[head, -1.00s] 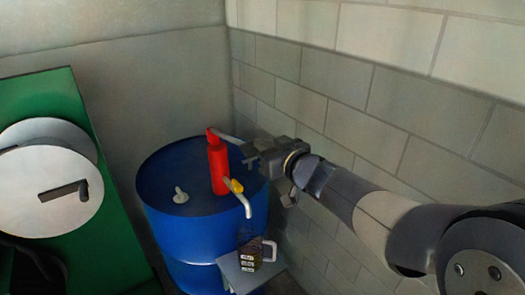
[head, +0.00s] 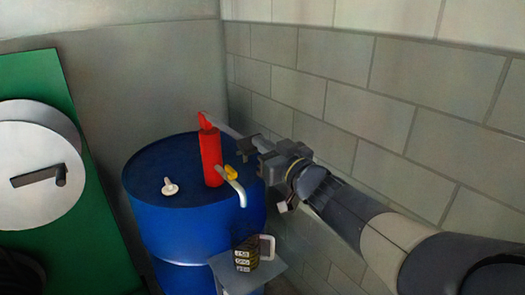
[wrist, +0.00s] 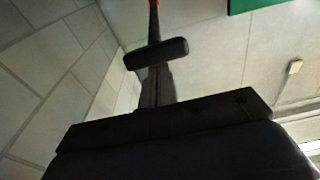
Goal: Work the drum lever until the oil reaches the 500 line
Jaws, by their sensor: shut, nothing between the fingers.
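The red hand pump (head: 211,160) stands upright on the blue drum (head: 150,210). Its grey lever (head: 224,129) runs from the red pump head down to the right, towards my gripper (head: 254,144). My gripper is shut at the lever's outer end, with nothing held between the fingers; whether it touches the lever is unclear. In the wrist view, the lever (wrist: 154,18) runs up to a bit of red beyond my dark fingers (wrist: 157,54). A dark measuring jug (head: 246,258) with pale marked lines stands below the curved spout (head: 233,184). The oil level cannot be made out.
The jug rests on a small grey stand (head: 222,272) before the drum. A yellow piece (head: 230,172) sits at the spout, a pale bung (head: 169,187) on the drum top. A block wall (head: 400,130) is close on the right, a green machine (head: 95,220) left.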

